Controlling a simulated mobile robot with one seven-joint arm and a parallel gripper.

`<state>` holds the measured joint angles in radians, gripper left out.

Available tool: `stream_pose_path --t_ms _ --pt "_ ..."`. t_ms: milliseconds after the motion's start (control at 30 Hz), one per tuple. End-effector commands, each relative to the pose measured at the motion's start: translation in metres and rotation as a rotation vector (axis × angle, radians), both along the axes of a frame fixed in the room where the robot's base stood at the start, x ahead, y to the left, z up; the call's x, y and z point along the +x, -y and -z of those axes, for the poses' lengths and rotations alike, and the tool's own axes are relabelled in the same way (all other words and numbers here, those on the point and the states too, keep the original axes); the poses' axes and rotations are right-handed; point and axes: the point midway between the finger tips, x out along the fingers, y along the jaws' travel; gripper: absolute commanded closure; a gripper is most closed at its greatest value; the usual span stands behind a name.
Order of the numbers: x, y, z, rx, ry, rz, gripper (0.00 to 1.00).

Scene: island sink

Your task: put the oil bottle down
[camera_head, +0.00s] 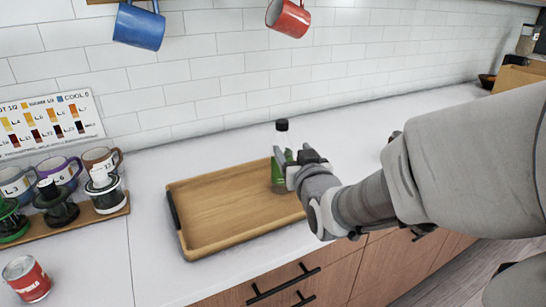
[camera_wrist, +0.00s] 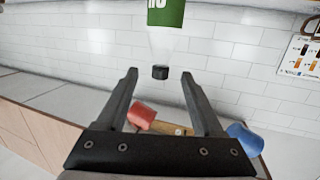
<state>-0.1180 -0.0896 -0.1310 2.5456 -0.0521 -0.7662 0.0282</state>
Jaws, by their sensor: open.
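The oil bottle (camera_head: 281,140) has a black cap, a clear neck and a green label. It stands upright at the right end of the wooden tray (camera_head: 215,232). In the head view my gripper (camera_head: 292,165) is right beside it and hides part of its label. In the wrist view, which is upside down, the open fingers (camera_wrist: 159,76) show on either side of the black cap. The bottle's green label (camera_wrist: 165,13) lies beyond the fingertips at the top edge. Whether the fingers touch the bottle I cannot tell.
A blue mug (camera_head: 139,27) and a red mug (camera_head: 289,18) hang above the counter. The counter behind the tray is clear.

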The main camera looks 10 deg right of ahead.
Motion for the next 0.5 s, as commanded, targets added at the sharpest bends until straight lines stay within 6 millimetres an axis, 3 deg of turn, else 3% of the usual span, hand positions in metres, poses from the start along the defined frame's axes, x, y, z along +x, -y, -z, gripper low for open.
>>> stream_pose_path --t_ms 267,500 --pt "-0.05 0.004 0.009 0.005 -0.308 0.014 0.31" --pt "-0.12 0.004 0.02 0.0 -0.587 0.016 0.31"
